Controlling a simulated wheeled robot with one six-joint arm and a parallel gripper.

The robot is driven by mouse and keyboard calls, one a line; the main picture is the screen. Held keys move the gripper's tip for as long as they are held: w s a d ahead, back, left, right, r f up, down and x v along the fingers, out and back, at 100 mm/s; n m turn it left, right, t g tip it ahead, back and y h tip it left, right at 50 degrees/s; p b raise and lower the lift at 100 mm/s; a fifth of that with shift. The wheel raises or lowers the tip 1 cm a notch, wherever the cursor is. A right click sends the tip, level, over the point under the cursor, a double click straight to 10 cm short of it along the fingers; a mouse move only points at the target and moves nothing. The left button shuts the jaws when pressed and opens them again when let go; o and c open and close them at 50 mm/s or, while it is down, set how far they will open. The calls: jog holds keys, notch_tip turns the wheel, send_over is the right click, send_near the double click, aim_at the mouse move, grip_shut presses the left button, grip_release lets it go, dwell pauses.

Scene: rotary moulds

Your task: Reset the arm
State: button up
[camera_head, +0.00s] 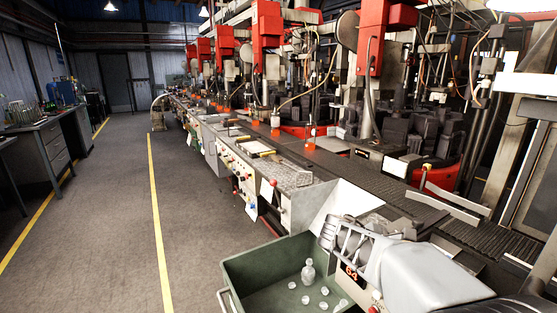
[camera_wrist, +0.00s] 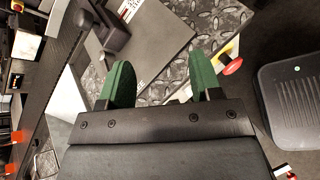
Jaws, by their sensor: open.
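My gripper (camera_wrist: 163,80) shows in the wrist view as two green fingers spread apart, with nothing between them. Beyond the fingers are a flat grey panel (camera_wrist: 150,45) and a diamond-patterned metal plate (camera_wrist: 210,20). The fingers appear clear of both, though the exact distance is hard to judge. I cannot clearly make out the gripper in the head view.
A green bin (camera_head: 240,278) at the bottom holds a clear bottle (camera_head: 308,272) and several small clear pieces. A long conveyor (camera_head: 365,180) runs beside red-topped machines (camera_head: 372,38). A red button (camera_wrist: 232,66) is near the right finger. The grey floor (camera_head: 115,205) at left is open.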

jog(key=s+a+r+m+t+y+p, duration=0.2)
jog(key=s+a+r+m+y+p, duration=0.2)
jog(key=s+a+m+y+p, duration=0.4)
jog(key=s+a+m+y, duration=0.4)
jog(key=s+m, duration=0.1)
jog(key=m, duration=0.1)
jog(key=shift+a+p, duration=0.3)
jog(key=shift+p, duration=0.1)
dwell(0.9)
